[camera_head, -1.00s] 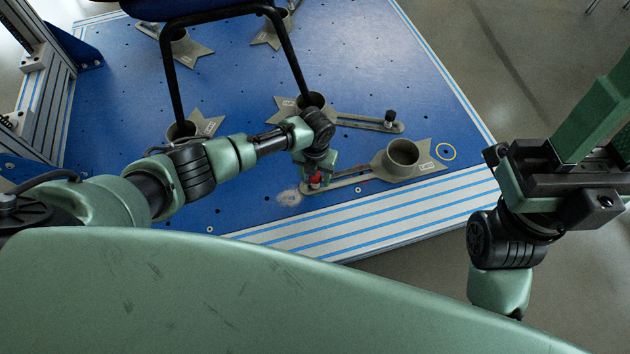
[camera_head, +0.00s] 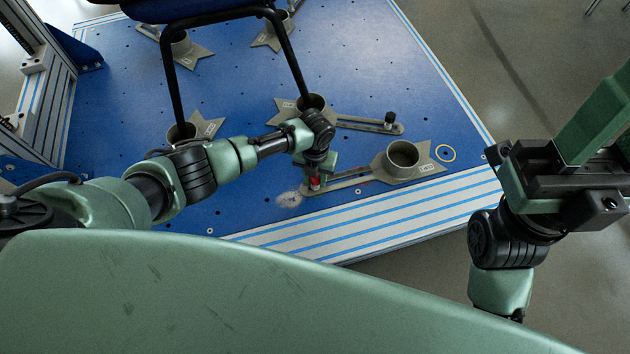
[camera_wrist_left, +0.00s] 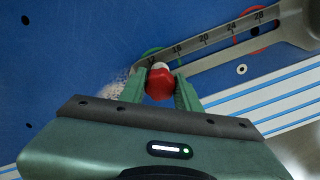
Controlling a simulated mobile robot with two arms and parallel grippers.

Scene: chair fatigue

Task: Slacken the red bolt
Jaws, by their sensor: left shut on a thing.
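The red bolt (camera_head: 315,182) stands at the left end of a grey slotted clamp arm (camera_head: 350,181) on the blue platform. In the left wrist view the red bolt head (camera_wrist_left: 160,84) sits between the two green fingers of my left gripper (camera_wrist_left: 160,90), which is shut on it. A pale collar shows just behind the head. In the head view my left gripper (camera_head: 316,172) points down over the bolt and partly hides it. My right gripper (camera_head: 570,140) is at the right, away from the platform; its fingertips are not clear.
The clamp's round cup (camera_head: 403,155) is to the right of the bolt. A second slotted arm with a black knob (camera_head: 389,118) lies behind it. The black chair legs (camera_head: 290,58) stand in cups farther back. Striped rails (camera_head: 400,210) run along the platform's front edge.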

